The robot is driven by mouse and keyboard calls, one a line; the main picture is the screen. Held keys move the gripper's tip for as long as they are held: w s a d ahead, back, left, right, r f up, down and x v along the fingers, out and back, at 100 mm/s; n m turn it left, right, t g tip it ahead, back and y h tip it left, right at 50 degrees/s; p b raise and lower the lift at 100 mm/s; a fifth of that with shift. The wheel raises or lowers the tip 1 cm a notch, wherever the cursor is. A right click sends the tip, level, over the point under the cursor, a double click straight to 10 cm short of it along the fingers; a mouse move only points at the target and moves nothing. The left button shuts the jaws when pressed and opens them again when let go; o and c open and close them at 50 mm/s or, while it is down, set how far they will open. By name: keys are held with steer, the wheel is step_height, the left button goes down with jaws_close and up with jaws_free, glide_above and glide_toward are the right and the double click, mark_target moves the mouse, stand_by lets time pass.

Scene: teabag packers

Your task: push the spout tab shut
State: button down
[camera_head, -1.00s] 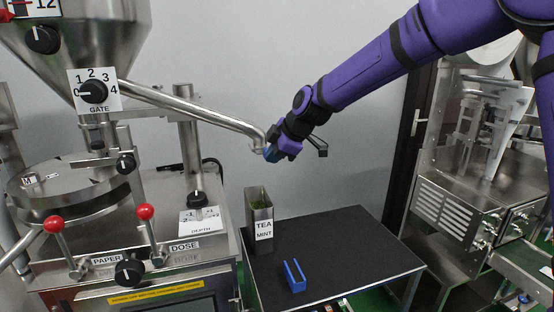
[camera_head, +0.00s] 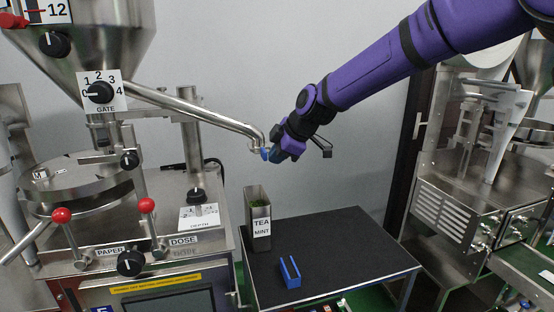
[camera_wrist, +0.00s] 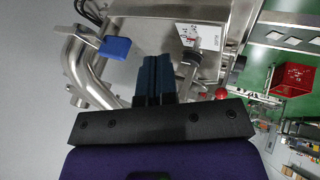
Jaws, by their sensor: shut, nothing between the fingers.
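The spout is the open end (camera_head: 257,141) of a bent steel pipe that runs down from the hopper machine. A small blue spout tab (camera_head: 265,154) shows at that end, close to my gripper. In the wrist view the blue tab (camera_wrist: 115,47) sits on a metal stem beside the bent pipe (camera_wrist: 80,72), left of my fingers. My gripper (camera_head: 273,155) is shut and empty, and its blue fingertips (camera_wrist: 155,62) are pressed together. In the wrist view a gap shows between the fingertips and the tab; whether they touch in depth I cannot tell.
Below stands a black table (camera_head: 340,250) with an open metal tin (camera_head: 258,218) labelled TEA MINT and a blue slotted block (camera_head: 290,272). The machine with red-knobbed levers (camera_head: 147,205) is at left. Another steel machine (camera_head: 460,200) is at right.

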steer(key=v, duration=0.8)
steer(key=shift+s, duration=0.2)
steer(key=shift+d+r, duration=0.15)
steer(key=shift+d, duration=0.05)
steer(key=s+d+m+h, duration=0.3)
steer(key=s+d+m, duration=0.7)
steer(key=s, duration=0.7)
steer(key=s+d+m+t+h, duration=0.1)
steer(key=s+d+m+h, duration=0.2)
steer(key=s+d+m, duration=0.7)
steer(key=s+d, duration=0.6)
steer(key=s, duration=0.1)
steer(key=shift+d, duration=0.2)
